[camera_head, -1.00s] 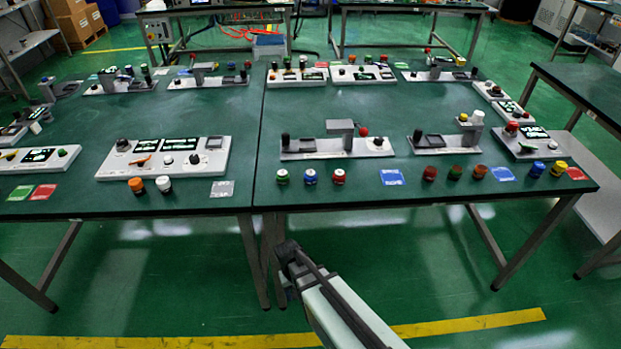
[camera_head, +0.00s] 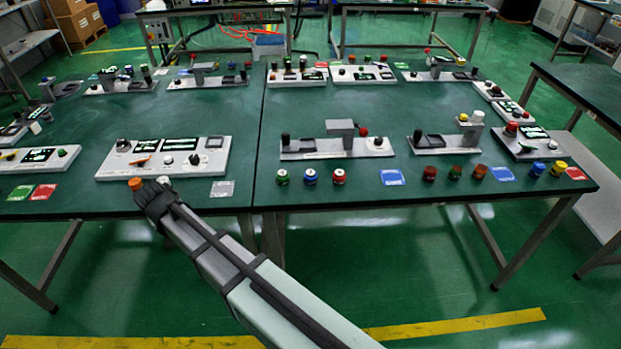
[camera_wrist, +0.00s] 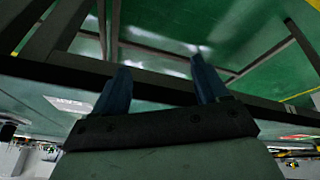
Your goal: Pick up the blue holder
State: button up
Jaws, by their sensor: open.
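My gripper (camera_head: 153,195) is at the front edge of the left table half in the head view, in front of the orange and white round pieces. In the wrist view its two blue-grey fingers (camera_wrist: 160,70) are spread apart with nothing between them. Two small round pieces look blue: a blue one with a white band (camera_head: 310,177), between a green and a red one, and a plain blue one (camera_head: 537,169) at the front right. I cannot tell which is the blue holder. My gripper is well left of both and touches neither.
The green table (camera_head: 345,200) carries several grey control panels. A row of red, green and orange round pieces (camera_head: 454,173) stands along its front edge. Flat blue cards (camera_head: 392,177) lie among them. A white panel (camera_head: 163,158) is just behind my gripper. The table's middle is clear.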

notch_tip(320, 180, up, 6)
jog(key=w+a, duration=0.1)
jog(key=a, duration=0.1)
notch_tip(320, 180, up, 11)
jog(key=m+g, duration=0.3)
jog(key=g, duration=0.1)
send_over(311, 172)
jog(key=shift+h, duration=0.4)
jog(key=shift+f, duration=6.65)
jog(key=shift+c, duration=0.4)
jog(key=c, duration=1.2)
jog(key=shift+o, duration=0.2)
